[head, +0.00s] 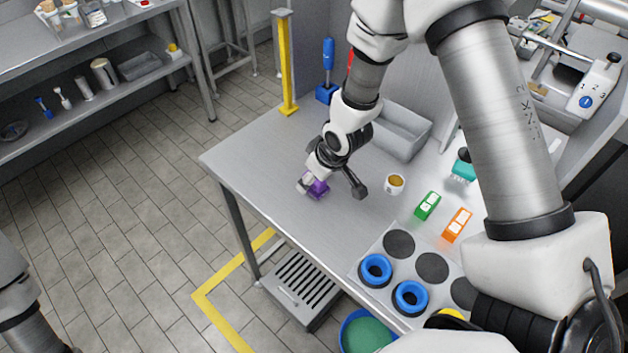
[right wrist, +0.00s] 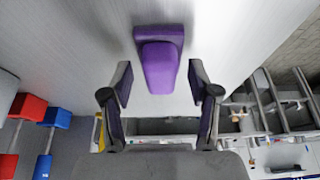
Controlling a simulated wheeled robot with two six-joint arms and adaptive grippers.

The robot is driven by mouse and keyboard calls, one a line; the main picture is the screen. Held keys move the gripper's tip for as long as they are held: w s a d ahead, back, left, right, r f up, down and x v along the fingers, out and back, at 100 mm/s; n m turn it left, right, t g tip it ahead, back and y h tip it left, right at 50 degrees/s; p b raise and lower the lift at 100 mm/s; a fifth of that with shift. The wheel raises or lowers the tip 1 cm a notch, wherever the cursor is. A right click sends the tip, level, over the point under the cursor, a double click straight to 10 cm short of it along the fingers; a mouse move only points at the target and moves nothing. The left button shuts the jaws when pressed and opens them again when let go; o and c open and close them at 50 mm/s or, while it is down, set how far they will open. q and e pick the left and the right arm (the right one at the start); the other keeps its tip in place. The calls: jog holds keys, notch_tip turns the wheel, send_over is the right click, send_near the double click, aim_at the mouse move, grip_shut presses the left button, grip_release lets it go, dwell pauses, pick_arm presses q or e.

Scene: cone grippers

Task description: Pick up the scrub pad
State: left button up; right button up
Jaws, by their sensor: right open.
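The purple scrub pad (head: 318,189) lies on the steel table near its left edge, partly hidden by my right gripper. In the right wrist view the scrub pad (right wrist: 160,62) shows as a wide block with a narrower raised part pointing toward the gripper. My right gripper (head: 333,184) is open just over it. In the right wrist view the two fingers of the gripper (right wrist: 160,84) stand on either side of the narrow part, with a gap on both sides. My left gripper is out of view.
A tan-filled cup (head: 395,184), a green block (head: 428,206) and an orange block (head: 457,225) stand to the right. A grey bin (head: 405,130) is behind. Blue rings (head: 376,270) sit on a plate in front. The table's left front is clear.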

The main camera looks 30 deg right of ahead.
jog(key=shift+s+r, duration=0.1)
jog(key=shift+s, duration=0.05)
jog(key=c, duration=0.5)
grip_shut()
